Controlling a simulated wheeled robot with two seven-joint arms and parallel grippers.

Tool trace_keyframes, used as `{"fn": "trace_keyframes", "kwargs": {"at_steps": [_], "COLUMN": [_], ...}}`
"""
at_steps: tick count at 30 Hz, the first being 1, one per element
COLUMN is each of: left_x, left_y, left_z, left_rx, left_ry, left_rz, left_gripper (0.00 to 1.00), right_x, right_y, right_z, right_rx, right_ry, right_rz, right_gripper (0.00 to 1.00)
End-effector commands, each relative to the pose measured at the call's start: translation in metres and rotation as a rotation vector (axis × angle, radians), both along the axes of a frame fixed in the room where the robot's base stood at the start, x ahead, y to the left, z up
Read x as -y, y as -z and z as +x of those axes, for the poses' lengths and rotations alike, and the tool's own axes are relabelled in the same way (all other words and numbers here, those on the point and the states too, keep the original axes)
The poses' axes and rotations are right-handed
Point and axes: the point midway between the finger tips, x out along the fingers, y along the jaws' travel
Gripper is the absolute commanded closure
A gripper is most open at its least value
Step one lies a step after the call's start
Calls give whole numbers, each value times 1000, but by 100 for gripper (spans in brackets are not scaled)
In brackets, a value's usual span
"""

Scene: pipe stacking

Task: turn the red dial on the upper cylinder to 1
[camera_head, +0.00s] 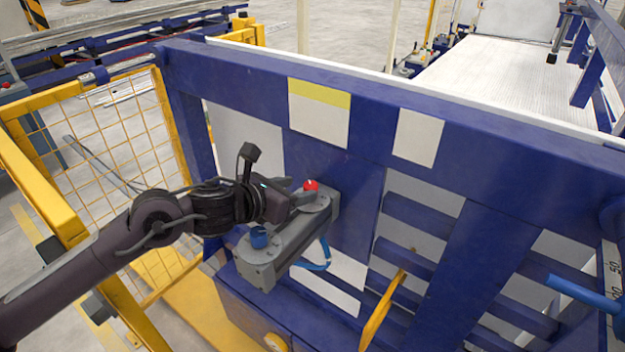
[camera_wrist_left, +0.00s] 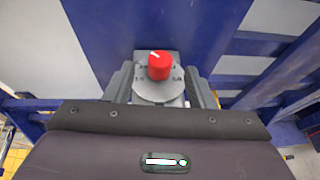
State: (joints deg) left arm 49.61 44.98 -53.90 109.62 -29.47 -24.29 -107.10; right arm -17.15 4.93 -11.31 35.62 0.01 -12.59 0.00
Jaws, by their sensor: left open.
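The red dial (camera_head: 311,185) sits on the far end of the grey cylinder (camera_head: 290,240), which is fixed to the blue frame. In the left wrist view the red dial (camera_wrist_left: 159,66) stands on a round grey scale plate (camera_wrist_left: 158,92) with small numbers around it. A white mark on the knob's top points to the upper left; the exact number is too small to tell. My left gripper (camera_head: 298,192) is at the dial. In the wrist view its open fingers (camera_wrist_left: 160,88) stand on either side of the scale plate, with no visible grip on the knob. My right gripper is not seen.
A blue cap (camera_head: 259,236) stands on the cylinder's near end, and a blue hose (camera_head: 322,258) hangs beside it. The blue frame (camera_head: 470,105) rises close behind. A yellow mesh fence (camera_head: 105,130) stands at left, and a yellow lever (camera_head: 383,310) sticks out at lower right.

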Motion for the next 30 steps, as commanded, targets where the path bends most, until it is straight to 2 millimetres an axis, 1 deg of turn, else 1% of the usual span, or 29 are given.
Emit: {"fn": "trace_keyframes", "kwargs": {"at_steps": [1,4,9,13,20,23,30], "left_x": [7,17,28,32,32,32,32], "left_y": [0,7,15,18,20,20,19], "left_z": [7,18,32,36,37,36,36], "left_rx": [-4,-3,-1,0,0,0,0], "left_ry": [0,1,0,0,0,0,0], "left_rz": [-4,-2,-2,-1,0,0,0], "left_gripper": [50,50,50,50,50,60,92], "right_x": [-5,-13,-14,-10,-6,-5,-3], "right_y": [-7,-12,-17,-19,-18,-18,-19], "right_z": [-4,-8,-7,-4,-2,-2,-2], "right_rx": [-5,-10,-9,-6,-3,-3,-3], "right_ry": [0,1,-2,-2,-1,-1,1], "right_rz": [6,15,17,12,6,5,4], "right_gripper": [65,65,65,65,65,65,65]}}
